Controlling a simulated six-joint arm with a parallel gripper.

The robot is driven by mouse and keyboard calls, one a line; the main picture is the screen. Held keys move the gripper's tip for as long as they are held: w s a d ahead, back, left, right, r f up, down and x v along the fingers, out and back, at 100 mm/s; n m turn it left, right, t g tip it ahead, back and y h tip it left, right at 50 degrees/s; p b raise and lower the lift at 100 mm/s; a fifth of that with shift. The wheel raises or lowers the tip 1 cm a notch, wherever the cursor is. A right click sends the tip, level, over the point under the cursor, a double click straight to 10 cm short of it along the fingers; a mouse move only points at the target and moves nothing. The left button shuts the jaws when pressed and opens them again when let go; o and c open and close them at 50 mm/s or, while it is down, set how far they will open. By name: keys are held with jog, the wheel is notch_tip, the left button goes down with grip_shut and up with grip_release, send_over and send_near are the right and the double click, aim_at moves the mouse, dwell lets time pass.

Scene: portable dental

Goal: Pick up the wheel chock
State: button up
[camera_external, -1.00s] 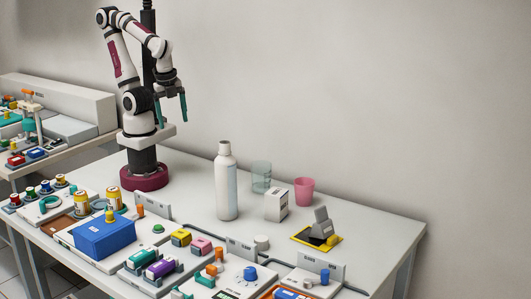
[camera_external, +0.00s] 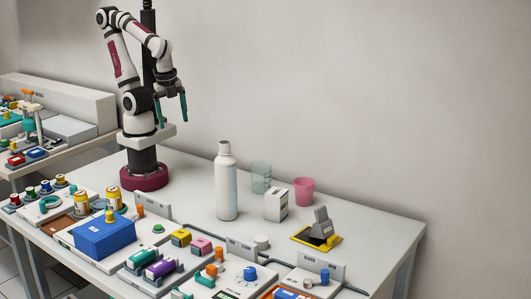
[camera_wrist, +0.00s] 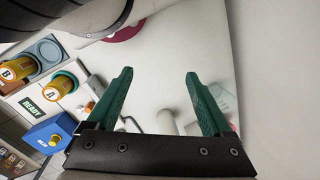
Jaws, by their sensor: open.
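The wheel chock (camera_external: 321,224) looks like a grey wedge-shaped piece standing on a yellow-edged pad (camera_external: 303,239) at the right part of the table. My gripper (camera_external: 172,107) is high above the table near my base at the back left, far from the chock. In the wrist view my gripper (camera_wrist: 155,90) shows two teal fingers spread apart with nothing between them. The chock cannot be made out in the wrist view.
A white bottle (camera_external: 227,185), a clear cup (camera_external: 261,176), a white box (camera_external: 276,205) and a pink cup (camera_external: 304,191) stand left of the chock. A blue box (camera_external: 103,238) and several coloured items line the front. Bare table lies right of the chock.

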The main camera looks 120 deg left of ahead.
jog(key=shift+o, duration=0.2)
jog(key=w+d+r+t+h, duration=0.2)
jog(key=w+r, duration=0.1)
jog(key=w, duration=0.7)
jog(key=w+d+r+t+h, duration=0.1)
jog(key=w+d+r+h, duration=0.2)
jog(key=w, duration=0.6)
jog(key=n+t+y, duration=0.1)
jog(key=n+t, duration=0.1)
jog(key=t, duration=0.4)
send_over(319, 211)
jog(key=s+a, duration=0.4)
jog(key=s, duration=0.6)
notch_tip(319, 211, down, 12)
jog(key=x, duration=0.9)
jog(key=shift+w+f, duration=0.2)
jog(key=shift+f, duration=0.15)
jog(key=x, duration=0.5)
jog(key=shift+w+d+f, duration=0.2)
jog(key=shift+d+f, duration=0.05)
jog(key=shift+d, duration=0.1)
jog(key=shift+r, duration=0.1)
grip_shut()
